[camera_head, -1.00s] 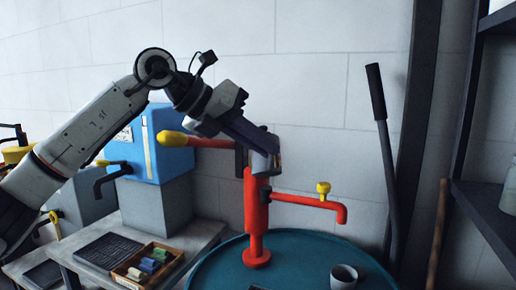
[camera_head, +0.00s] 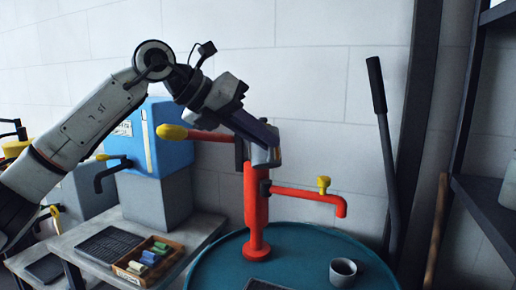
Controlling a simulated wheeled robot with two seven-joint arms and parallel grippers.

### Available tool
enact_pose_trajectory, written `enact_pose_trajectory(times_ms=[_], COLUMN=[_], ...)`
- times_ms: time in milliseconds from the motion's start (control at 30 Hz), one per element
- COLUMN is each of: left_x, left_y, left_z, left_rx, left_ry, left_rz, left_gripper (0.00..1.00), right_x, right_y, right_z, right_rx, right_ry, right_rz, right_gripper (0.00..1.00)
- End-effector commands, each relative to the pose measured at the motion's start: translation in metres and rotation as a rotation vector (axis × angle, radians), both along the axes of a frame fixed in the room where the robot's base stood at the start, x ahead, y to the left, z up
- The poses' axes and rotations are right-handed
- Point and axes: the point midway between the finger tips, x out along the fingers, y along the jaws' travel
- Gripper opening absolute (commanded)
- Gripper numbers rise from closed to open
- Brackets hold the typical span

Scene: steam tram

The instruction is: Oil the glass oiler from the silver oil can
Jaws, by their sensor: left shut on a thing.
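My left gripper (camera_head: 259,143) reaches in from the left, its dark fingers angled down to the right in front of the top of a red pump. It is shut on a small silver-grey thing (camera_head: 266,157), probably the silver oil can. The fingers hide much of it, and I cannot tell whether it touches the pump. I cannot make out the glass oiler for sure. My right gripper is not in view.
The red pump (camera_head: 256,210), with a yellow-ended handle and a yellow-topped spout, stands on a teal drum (camera_head: 215,273). A grey cup (camera_head: 343,272) is there too. A blue box (camera_head: 165,140) stands left. A dark lever (camera_head: 384,150) and a shelf (camera_head: 490,210) are right.

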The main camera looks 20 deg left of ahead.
Motion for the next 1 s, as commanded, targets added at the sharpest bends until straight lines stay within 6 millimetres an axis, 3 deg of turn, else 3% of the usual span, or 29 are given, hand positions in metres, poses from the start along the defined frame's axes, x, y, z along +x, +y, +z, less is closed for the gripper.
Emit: enact_pose_trajectory(times_ms=[33, 233, 567, 700, 1000], left_x=[-0.001, -0.003, -0.004, -0.002, 0.004], left_y=[-0.001, -0.002, -0.001, 0.0, 0.004], left_z=[-0.02, -0.04, -0.049, -0.065, -0.076], left_rx=[0.017, 0.082, 0.136, 0.181, 0.261], left_ry=[-0.033, -0.151, -0.253, -0.334, -0.483], left_rz=[-0.003, -0.003, -0.002, -0.003, -0.004], left_gripper=[0.0, 0.0, 0.0, 0.0, 0.0], right_x=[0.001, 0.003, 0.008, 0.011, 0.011], right_y=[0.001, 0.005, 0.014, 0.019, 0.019], right_z=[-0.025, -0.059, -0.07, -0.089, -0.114], right_rx=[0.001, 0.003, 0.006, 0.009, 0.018], right_ry=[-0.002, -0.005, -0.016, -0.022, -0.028], right_rz=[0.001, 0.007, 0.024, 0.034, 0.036], right_gripper=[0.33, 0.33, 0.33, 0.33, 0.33])
